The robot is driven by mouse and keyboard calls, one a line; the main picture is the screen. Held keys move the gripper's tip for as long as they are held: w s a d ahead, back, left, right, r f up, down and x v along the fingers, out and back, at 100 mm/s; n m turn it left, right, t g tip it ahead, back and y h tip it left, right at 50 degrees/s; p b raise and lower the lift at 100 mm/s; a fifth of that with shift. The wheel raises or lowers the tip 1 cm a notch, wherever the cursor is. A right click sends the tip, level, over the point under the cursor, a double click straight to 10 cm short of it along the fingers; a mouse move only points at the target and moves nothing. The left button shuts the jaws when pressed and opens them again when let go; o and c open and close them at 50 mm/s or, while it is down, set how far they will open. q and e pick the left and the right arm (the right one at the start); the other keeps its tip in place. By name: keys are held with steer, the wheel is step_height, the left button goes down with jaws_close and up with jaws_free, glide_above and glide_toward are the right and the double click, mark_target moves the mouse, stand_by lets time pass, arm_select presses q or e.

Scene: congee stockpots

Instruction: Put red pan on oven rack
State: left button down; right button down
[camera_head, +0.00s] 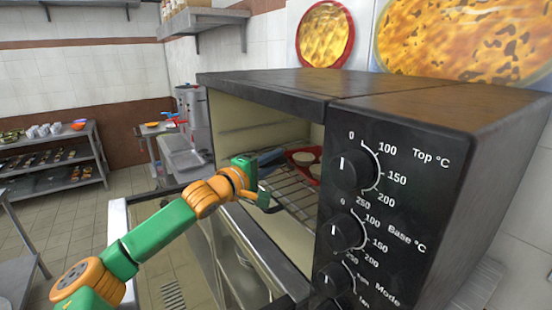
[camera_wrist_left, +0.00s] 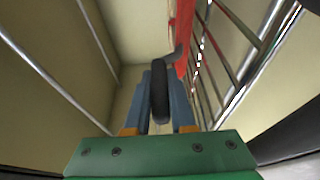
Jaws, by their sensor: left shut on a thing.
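The red pan (camera_head: 312,167) is inside the open oven (camera_head: 265,82), with pale round food showing in it. It appears over the wire oven rack (camera_head: 294,196); I cannot tell whether it touches the rack. My left gripper (camera_head: 272,157) reaches into the oven from the left. In the left wrist view, the left gripper (camera_wrist_left: 160,90) is shut on the pan's dark handle (camera_wrist_left: 160,98). There the red side of the pan (camera_wrist_left: 184,35) lies beyond the fingers, and the rack bars (camera_wrist_left: 212,65) run along the right. The gripper hides part of the handle. My right gripper is out of view.
The oven's black control panel (camera_head: 385,225) with several knobs is right of the opening. The oven's inner walls (camera_wrist_left: 275,90) surround the gripper closely. The lowered oven door (camera_head: 222,265) is below my left arm. Shelving (camera_head: 55,160) stands far left.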

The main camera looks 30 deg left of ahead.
arm_select(q)
steer(key=shift+s+a+r, duration=0.1)
steer(key=shift+s+a, duration=0.1)
steer(key=shift+s, duration=0.45)
steer(key=shift+w+d+f, duration=0.1)
steer(key=shift+w+f, duration=0.1)
steer(key=shift+w, duration=0.15)
steer(key=shift+f+b, duration=0.2)
steer(key=shift+b, duration=0.1)
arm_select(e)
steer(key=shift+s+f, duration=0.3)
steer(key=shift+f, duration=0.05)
arm_select(q)
steer(key=c, duration=0.7)
jaws_free()
steer(key=shift+s, duration=0.1)
steer(key=shift+f, duration=0.1)
